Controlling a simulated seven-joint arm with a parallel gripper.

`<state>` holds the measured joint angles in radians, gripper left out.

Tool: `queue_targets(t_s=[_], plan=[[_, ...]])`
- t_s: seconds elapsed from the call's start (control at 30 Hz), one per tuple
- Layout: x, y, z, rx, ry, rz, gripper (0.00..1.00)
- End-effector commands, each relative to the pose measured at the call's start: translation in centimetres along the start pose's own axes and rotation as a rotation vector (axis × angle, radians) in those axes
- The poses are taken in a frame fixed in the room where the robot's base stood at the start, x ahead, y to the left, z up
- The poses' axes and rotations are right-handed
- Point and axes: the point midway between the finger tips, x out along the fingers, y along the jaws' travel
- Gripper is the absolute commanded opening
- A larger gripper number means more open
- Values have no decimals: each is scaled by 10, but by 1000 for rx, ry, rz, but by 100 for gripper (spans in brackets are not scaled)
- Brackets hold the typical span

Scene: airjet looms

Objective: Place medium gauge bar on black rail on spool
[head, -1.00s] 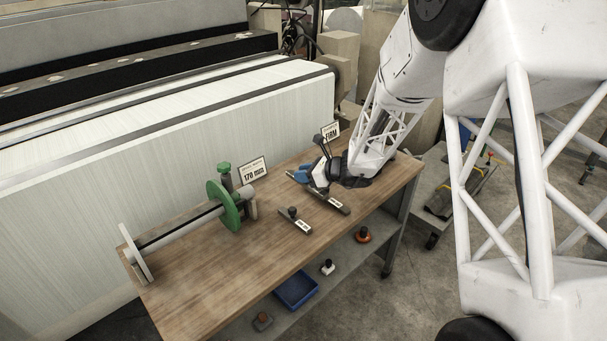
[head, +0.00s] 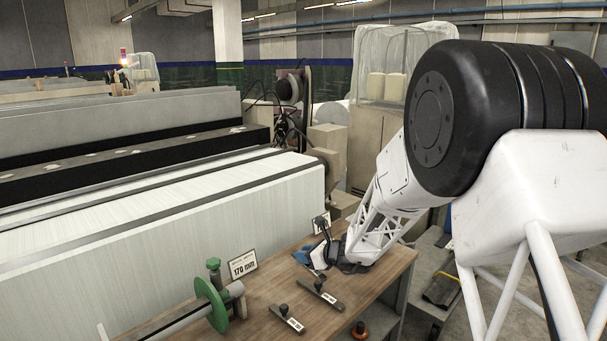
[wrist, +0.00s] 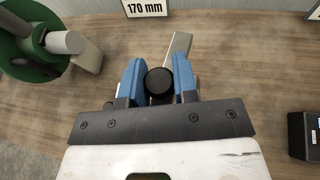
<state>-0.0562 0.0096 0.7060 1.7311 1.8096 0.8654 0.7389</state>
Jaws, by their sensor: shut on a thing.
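My gripper (wrist: 158,82), with blue fingers, is shut on the black knob (wrist: 158,85) of a metal gauge bar (wrist: 180,45), which extends beyond the fingers in the wrist view. Its size cannot be read, nor whether it touches the table. In the head view my gripper (head: 306,257) is over the table's far part. Two other knobbed bars lie on the table: a shorter one (head: 288,319) and a longer one (head: 322,294). The spool, with a green flange (head: 211,303), is at the left; its black rail (head: 160,329) runs along the shaft, partly cut off by the frame.
A "170 mm" sign (head: 243,266) stands behind the spool, and another sign (head: 321,222) is behind my gripper. The white loom beam (head: 180,215) borders the table's back. A dark block (wrist: 304,135) is at the wrist view's right. Bare wood (head: 258,291) lies between spool and bars.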

Motion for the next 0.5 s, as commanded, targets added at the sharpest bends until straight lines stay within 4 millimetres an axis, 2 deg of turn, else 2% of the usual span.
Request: queue_targets(t_s=[0.5], plan=[[-19, -39, 18, 68, -3, -170, 0]])
